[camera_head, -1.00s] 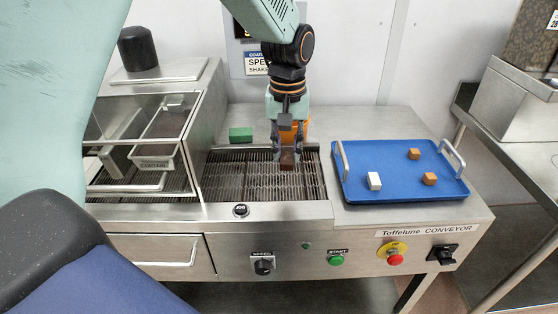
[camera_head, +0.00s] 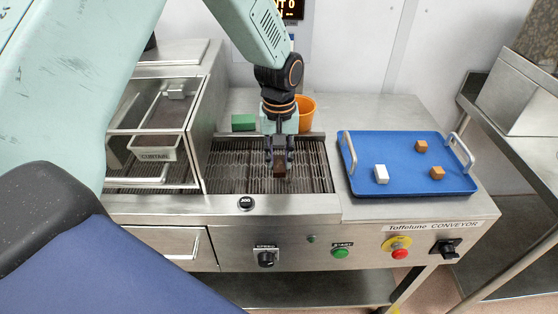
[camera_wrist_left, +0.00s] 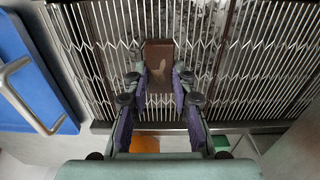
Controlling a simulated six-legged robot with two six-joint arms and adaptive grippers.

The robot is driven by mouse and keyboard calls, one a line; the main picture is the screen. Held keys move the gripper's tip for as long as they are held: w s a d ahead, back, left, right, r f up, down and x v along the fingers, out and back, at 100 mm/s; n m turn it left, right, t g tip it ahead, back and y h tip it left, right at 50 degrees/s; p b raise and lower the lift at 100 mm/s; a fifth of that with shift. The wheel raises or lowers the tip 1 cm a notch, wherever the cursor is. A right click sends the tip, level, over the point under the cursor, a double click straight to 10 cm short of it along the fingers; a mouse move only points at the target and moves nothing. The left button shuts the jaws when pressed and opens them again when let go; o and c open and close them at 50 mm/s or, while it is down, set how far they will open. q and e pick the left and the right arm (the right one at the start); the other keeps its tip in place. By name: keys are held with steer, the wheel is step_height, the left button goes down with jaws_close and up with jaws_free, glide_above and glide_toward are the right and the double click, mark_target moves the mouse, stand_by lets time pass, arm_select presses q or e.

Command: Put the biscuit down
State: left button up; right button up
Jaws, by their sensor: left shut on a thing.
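The biscuit, a small dark brown block (camera_head: 279,171), is between the fingertips of my left gripper (camera_head: 278,158). In the left wrist view the brown biscuit (camera_wrist_left: 159,62) shows with a pale mark on its face, and the left gripper (camera_wrist_left: 160,85) is shut on it. The biscuit is over the wire-mesh conveyor belt (camera_head: 232,170). I cannot tell whether it touches the wires. My right gripper is not in view.
A blue tray (camera_head: 362,184) with a white block (camera_head: 381,174) and two orange-brown blocks stands to the right. A green block (camera_head: 243,122) and an orange cup (camera_head: 305,112) are behind the belt. A clear-sided hood (camera_head: 198,125) covers the belt's left part.

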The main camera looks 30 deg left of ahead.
arm_select(q)
steer(key=shift+d+f, duration=0.35)
steer(key=shift+f, duration=0.1)
steer(key=shift+w+d+r, duration=0.1)
steer(key=shift+d+r, duration=0.15)
steer(key=shift+d, duration=0.6)
steer(key=shift+w+a+f, duration=0.1)
steer(key=shift+a+f, duration=0.2)
steer(key=shift+a, duration=0.05)
steer(key=o, duration=0.5)
steer(key=shift+a+f, duration=0.1)
steer(key=shift+a, duration=0.5)
steer(key=shift+o, duration=1)
steer(key=shift+d, duration=0.15)
steer(key=shift+o, duration=0.3)
steer(key=shift+d, duration=0.3)
steer(key=shift+d+r, duration=0.2)
steer(key=shift+d, duration=0.15)
steer(key=shift+a+r, duration=0.2)
steer(key=shift+a, duration=0.25)
step_height(320, 180, up, 12)
steer(key=shift+d+p, duration=0.25)
steer(key=shift+p, duration=0.15)
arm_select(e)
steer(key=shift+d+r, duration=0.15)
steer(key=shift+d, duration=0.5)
